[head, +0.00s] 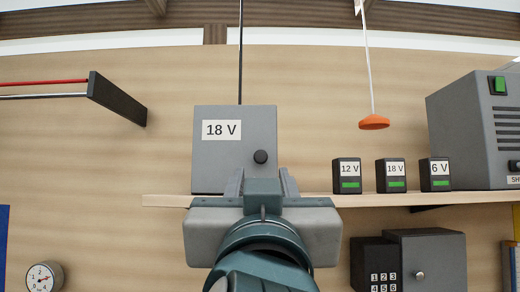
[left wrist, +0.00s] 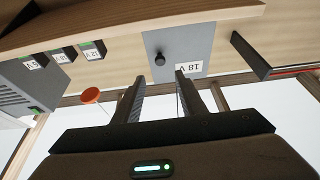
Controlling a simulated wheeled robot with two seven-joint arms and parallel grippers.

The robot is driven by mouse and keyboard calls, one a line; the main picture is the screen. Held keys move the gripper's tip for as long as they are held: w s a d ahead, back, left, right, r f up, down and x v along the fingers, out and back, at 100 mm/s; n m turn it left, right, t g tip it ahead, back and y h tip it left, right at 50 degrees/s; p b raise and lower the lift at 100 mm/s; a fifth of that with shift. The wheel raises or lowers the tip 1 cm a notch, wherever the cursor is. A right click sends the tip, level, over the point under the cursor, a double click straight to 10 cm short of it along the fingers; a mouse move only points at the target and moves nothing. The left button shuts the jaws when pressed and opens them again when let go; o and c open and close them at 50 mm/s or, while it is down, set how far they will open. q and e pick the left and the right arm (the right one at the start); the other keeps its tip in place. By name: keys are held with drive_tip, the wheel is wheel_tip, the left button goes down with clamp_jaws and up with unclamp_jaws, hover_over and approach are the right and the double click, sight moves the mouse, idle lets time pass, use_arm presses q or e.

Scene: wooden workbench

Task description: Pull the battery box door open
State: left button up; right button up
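The battery box (head: 225,160) is a grey box with an "18 V" label and a round black knob (head: 260,157) on its door. It stands on the wooden shelf, and its door looks shut. My left gripper (head: 262,178) is in front of the door, just below the knob in the head view. In the left wrist view, which is upside down, the door (left wrist: 195,45) and knob (left wrist: 160,59) show beyond the fingertips. The left fingers (left wrist: 160,78) are apart with nothing between them, and the knob lies beyond the gap. My right gripper is not in view.
Small batteries labelled 12 V (head: 347,170), 18 V (head: 391,169) and 6 V (head: 435,169) stand right of the box on the shelf (head: 165,201). A grey machine (head: 462,140) is farther right. An orange disc (head: 374,122) hangs from a cord. A keypad safe (head: 430,255) is below.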

sight(261, 157)
use_arm(q)
drive_tip(key=p+x, duration=0.6)
drive_tip(key=x, duration=0.3)
drive_tip(key=shift+w+a+r+p, duration=0.1)
drive_tip(key=shift+w+r+p, duration=0.1)
drive_tip(key=shift+p, duration=0.2)
drive_tip(key=shift+w, duration=0.55)
clamp_jaws()
